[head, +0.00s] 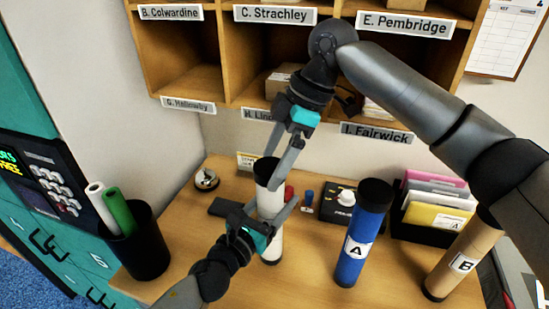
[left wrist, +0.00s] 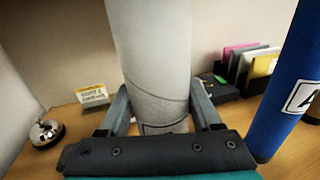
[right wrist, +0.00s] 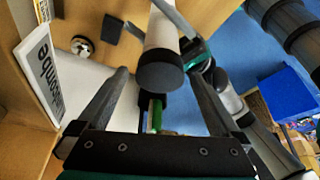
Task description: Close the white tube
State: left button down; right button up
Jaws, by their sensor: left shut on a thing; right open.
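The white tube (head: 270,203) stands upright on the wooden desk, with a black cap (head: 266,168) at its top end. My left gripper (head: 276,210) is shut on the tube's body below the cap. The left wrist view shows the tube (left wrist: 155,65) between its fingers. My right gripper (head: 275,158) is open at the tube's top, pointing down. In the right wrist view the cap (right wrist: 158,76) lies between the spread fingers, with a gap on both sides. I cannot tell whether the cap is fully seated.
A blue tube A (head: 361,235) stands close to the right, and a brown tube B (head: 461,257) farther right. A black bin (head: 140,252) with rolls is at the left. A bell (head: 206,180), a file rack (head: 427,229) and wooden pigeonholes (head: 225,92) are behind.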

jog(key=shift+r, duration=0.1)
jog(key=v, duration=1.1)
jog(key=shift+d+r, duration=0.15)
jog(key=shift+r, duration=0.25)
pick_arm(q)
grip_release()
jog(key=b+v, duration=0.3)
jog(key=v, duration=1.2)
pick_arm(e)
jog(key=shift+f, duration=1.65)
pick_arm(q)
jog(key=shift+a, duration=0.1)
